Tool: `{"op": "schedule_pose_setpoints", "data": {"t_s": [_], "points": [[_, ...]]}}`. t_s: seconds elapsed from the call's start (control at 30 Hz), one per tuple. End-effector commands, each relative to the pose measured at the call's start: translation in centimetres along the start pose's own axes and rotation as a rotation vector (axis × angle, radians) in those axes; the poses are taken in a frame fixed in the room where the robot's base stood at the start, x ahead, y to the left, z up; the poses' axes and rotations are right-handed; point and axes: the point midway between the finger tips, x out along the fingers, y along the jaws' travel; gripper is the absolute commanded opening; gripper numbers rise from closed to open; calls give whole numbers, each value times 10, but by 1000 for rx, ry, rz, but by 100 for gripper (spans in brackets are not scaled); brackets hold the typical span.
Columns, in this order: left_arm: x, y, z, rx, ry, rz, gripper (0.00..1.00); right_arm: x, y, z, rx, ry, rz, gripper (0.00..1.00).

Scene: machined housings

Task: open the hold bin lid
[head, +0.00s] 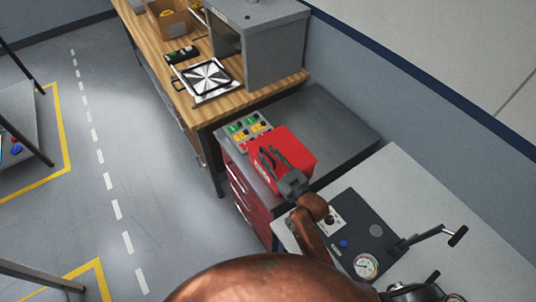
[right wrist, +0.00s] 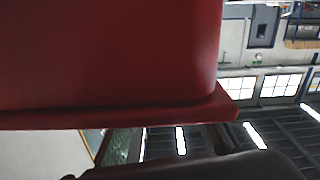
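The red hold bin (head: 296,146) stands on the dark top of a red drawer cabinet, with white lettering on its front. Its lid looks down, though my gripper covers part of it. My right gripper (head: 267,153) is over the bin's front and lid in the head view, its two dark fingers spread apart. In the right wrist view the red bin (right wrist: 110,50) fills the upper left, very close, with a protruding rim along its lower edge. A dark finger shows below that rim. Contact cannot be told.
A tray of green and yellow pieces (head: 247,129) sits just left of the bin. A grey bench (head: 450,190) with a gauge (head: 366,266) and a lever (head: 457,236) stands at the right. A wooden bench (head: 189,112) with a grey machine (head: 275,45) is behind.

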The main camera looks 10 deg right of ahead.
Motion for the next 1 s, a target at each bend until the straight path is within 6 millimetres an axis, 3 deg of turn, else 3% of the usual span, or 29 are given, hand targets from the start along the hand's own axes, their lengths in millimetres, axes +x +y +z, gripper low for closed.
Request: {"op": "schedule_pose_setpoints", "data": {"t_s": [0.33, 0.7, 1.0], "points": [[0, 0, -2, 1, 3, 0, 0, 4, 0, 1, 0, -1, 1, 25], [0, -1, -2, 1, 2, -1, 0, 4, 0, 0, 0, -1, 1, 0], [0, -1, -1, 1, 1, -1, 0, 4, 0, 0, 0, -1, 1, 0]]}}
